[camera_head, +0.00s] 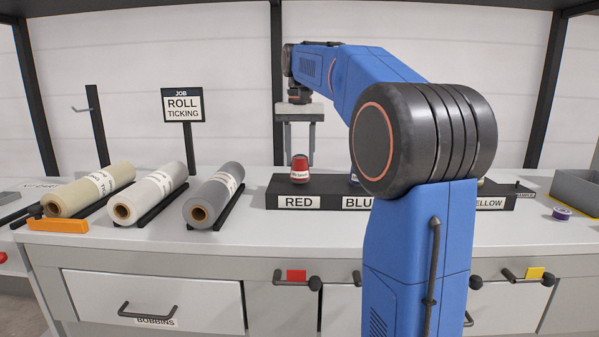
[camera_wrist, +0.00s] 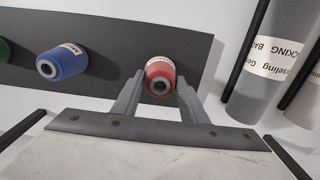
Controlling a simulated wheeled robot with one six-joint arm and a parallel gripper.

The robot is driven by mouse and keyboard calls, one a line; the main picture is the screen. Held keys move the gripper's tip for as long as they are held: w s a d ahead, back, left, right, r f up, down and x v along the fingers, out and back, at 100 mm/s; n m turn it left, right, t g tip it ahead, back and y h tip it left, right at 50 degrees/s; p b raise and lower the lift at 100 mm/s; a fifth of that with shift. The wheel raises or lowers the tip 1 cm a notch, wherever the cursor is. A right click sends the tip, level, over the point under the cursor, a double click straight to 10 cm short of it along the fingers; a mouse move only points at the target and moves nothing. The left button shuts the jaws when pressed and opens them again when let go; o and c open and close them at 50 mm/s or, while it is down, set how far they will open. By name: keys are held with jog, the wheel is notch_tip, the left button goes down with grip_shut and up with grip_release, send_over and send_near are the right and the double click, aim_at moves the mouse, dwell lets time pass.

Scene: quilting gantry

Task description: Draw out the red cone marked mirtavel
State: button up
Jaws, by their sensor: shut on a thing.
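The red cone (camera_head: 300,170) has a white band whose lettering is too small to read surely. It is upright at the left end of the dark rack (camera_head: 325,188), above the RED label, and appears to be at the rack's top surface. My gripper (camera_head: 301,163) points down over it, with one finger on each side. In the wrist view the red cone (camera_wrist: 160,80) is between the two fingertips of my gripper (camera_wrist: 160,84), which is shut on it. Whether its base touches the rack is unclear.
A blue cone (camera_wrist: 63,62) stands beside it, and a green one (camera_wrist: 3,52) is cut off by the wrist view's edge. My arm hides much of the rack. Fabric rolls (camera_head: 213,195) lie to the left. A grey bin (camera_head: 577,190) and purple spool (camera_head: 562,213) are at right.

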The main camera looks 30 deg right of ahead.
jog(key=shift+r, duration=0.6)
jog(key=shift+r, duration=0.35)
jog(key=shift+r, duration=0.35)
jog(key=shift+r, duration=0.7)
jog(key=shift+r, duration=0.35)
jog(key=shift+r, duration=0.2)
jog(key=shift+s, duration=0.15)
